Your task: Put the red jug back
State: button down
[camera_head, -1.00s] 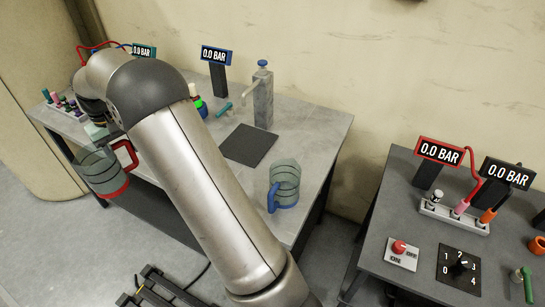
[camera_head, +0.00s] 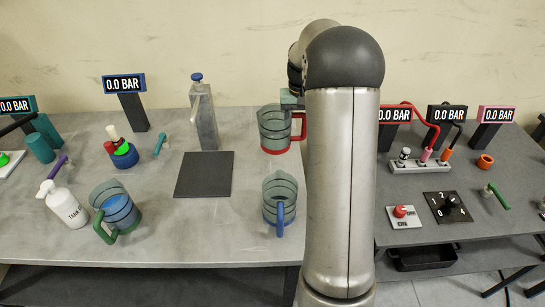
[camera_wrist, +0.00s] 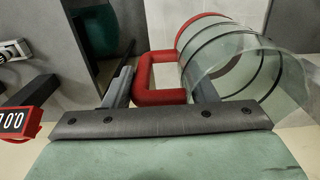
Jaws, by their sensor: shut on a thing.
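The red jug (camera_head: 273,133) is a clear ringed jug with a red base and a red handle. In the head view it is near the back right of the grey table, just left of my arm. My gripper (camera_wrist: 160,85) is shut on its red handle; the jug also shows in the wrist view (camera_wrist: 235,62), tipped sideways in that picture. In the head view my arm mostly hides my gripper. I cannot tell whether the jug touches the table.
A blue-handled jug (camera_head: 280,203) stands in front of the red jug. A dark square mat (camera_head: 204,175) lies below a grey tap post (camera_head: 205,118). A green-handled jug (camera_head: 117,210) with blue liquid and a white bottle (camera_head: 62,205) stand at left. A second table (camera_head: 405,240) is at right.

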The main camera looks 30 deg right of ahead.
notch_tip(320, 180, down, 8)
jog(key=p, duration=0.1)
jog(key=shift+d+f+p, duration=0.2)
jog(key=shift+f+p, duration=0.05)
jog(key=shift+p, duration=0.05)
jog(key=shift+s, duration=0.1)
jog(key=c, duration=0.6)
grip_release()
jog(key=shift+f, duration=0.15)
